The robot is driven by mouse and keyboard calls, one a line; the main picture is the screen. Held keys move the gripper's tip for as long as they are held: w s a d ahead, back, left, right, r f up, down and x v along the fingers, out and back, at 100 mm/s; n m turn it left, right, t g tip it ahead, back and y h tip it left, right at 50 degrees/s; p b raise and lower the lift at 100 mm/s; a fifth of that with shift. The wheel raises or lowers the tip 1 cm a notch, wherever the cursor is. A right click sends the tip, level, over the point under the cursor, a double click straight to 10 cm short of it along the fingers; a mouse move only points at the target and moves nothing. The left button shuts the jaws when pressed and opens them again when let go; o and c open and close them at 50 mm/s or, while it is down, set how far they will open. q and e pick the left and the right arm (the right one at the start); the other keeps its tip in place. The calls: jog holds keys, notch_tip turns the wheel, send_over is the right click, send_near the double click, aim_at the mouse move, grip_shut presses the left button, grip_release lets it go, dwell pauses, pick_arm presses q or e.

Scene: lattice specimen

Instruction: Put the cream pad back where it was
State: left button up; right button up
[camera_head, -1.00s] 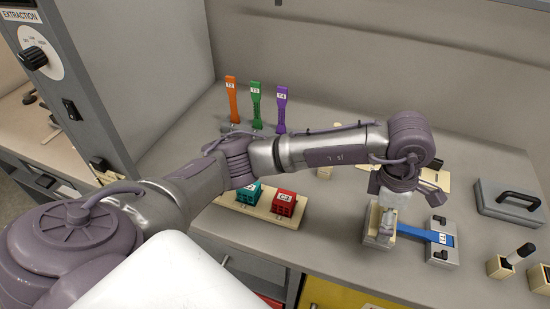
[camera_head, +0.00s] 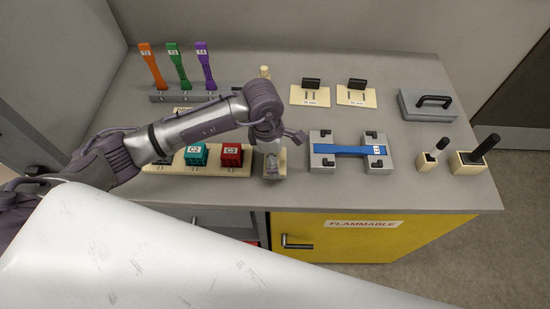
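A cream pad (camera_head: 282,163) shows around the fingertips of my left gripper (camera_head: 272,168), at the middle of the bench in the head view. The fingers point down and appear closed on the pad, which they partly cover. I cannot tell whether the pad touches the bench top. The gripper is between the red cube (camera_head: 232,155) on its left and the grey fixture (camera_head: 322,160) holding a blue strip (camera_head: 345,150) on its right. My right gripper is not in view.
Cream plates (camera_head: 323,101) with black handles lie behind the fixture. A small cream block (camera_head: 265,72) stands at the back. A grey lidded box (camera_head: 416,111) and cream holders (camera_head: 426,163) with black-handled tools are at right. A teal cube (camera_head: 196,154) sits left. Bare bench lies behind the gripper.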

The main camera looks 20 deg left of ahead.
pick_arm(q)
notch_tip(320, 180, down, 2)
jog(key=shift+f+p, duration=0.1)
jog(key=shift+p, duration=0.25)
jog(key=shift+f, duration=0.25)
jog(key=o, duration=0.7)
jog(key=shift+b, duration=0.3)
jog(key=shift+c, duration=0.2)
jog(key=shift+o, duration=1)
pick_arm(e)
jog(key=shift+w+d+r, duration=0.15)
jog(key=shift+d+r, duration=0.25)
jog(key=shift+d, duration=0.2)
pick_arm(q)
jog(key=shift+r, duration=0.1)
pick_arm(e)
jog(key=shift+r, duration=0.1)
